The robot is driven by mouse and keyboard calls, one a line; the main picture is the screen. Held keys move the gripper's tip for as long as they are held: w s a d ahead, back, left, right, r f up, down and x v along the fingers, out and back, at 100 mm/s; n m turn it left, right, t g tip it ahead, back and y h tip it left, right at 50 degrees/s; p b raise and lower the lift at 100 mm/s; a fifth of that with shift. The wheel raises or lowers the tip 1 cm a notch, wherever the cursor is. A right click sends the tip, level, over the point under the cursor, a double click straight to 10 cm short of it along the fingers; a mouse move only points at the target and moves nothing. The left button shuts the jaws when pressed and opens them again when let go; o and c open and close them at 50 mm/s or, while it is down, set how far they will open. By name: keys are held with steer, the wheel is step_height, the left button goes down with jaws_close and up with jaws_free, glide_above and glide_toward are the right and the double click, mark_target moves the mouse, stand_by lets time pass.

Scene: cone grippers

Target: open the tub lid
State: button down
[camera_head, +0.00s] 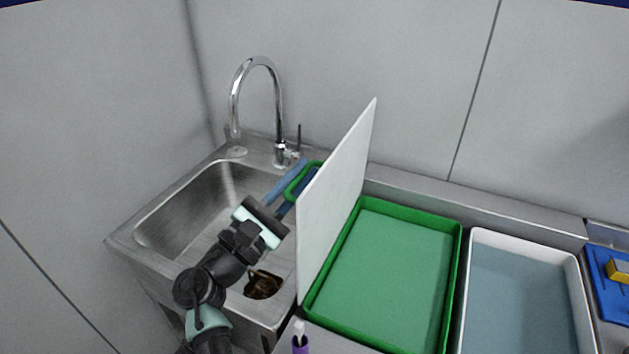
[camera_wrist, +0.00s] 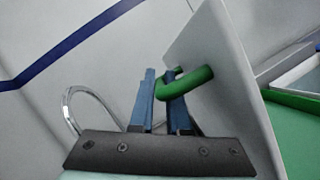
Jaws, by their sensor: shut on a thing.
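The green tub (camera_head: 457,262) stands on the counter right of the sink, and its green inside shows. Its lid, a white panel (camera_head: 335,190), stands steeply up along the tub's left side. The lid also fills the right of the wrist view (camera_wrist: 215,65). A green handle (camera_head: 291,188) sticks out from the lid's left face; it shows more clearly in the wrist view (camera_wrist: 190,82). My gripper (camera_wrist: 163,82) has its blue fingers on either side of this handle, shut on it.
A steel sink (camera_head: 180,215) with a tall curved tap (camera_head: 281,110) is at the left. A white tub (camera_head: 583,300) stands right of the green one, with a blue tray (camera_head: 606,290) at the far right. A purple bottle (camera_head: 300,344) stands at the front. The wall is close behind.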

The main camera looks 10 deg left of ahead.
steer(key=shift+w+a, duration=0.1)
steer(key=shift+a, duration=0.1)
steer(key=c, duration=0.9)
jaws_free()
steer(key=b+v, duration=0.2)
steer(key=v, duration=1.1)
